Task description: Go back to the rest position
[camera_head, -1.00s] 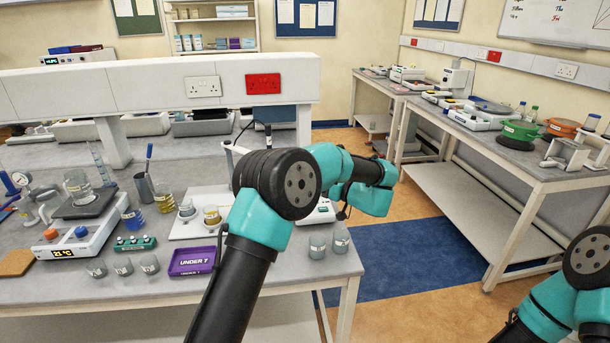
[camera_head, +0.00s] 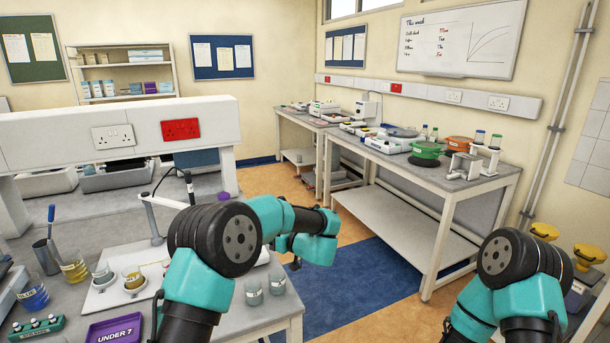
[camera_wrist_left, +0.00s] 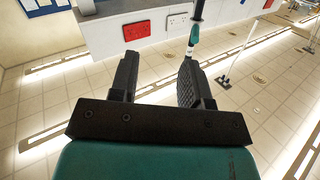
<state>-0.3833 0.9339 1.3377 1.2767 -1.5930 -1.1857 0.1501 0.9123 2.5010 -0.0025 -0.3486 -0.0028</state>
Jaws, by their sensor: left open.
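My left arm (camera_head: 205,275) is black and teal and rises bent over the front of the left bench in the head view. Its forearm points away, toward the aisle, and I cannot make out the fingers clearly there. In the left wrist view my left gripper (camera_wrist_left: 158,68) has its two dark fingers apart with nothing between them. My right arm (camera_head: 515,285) is bent at the lower right of the head view. Its gripper does not show.
The left bench holds a purple tray (camera_head: 115,330), glass beakers (camera_head: 254,291), a flask of yellow liquid (camera_head: 74,266) and a white stand plate (camera_head: 130,285). The far bench (camera_head: 440,185) carries instruments. Blue and tan floor (camera_head: 365,285) lies open between the benches.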

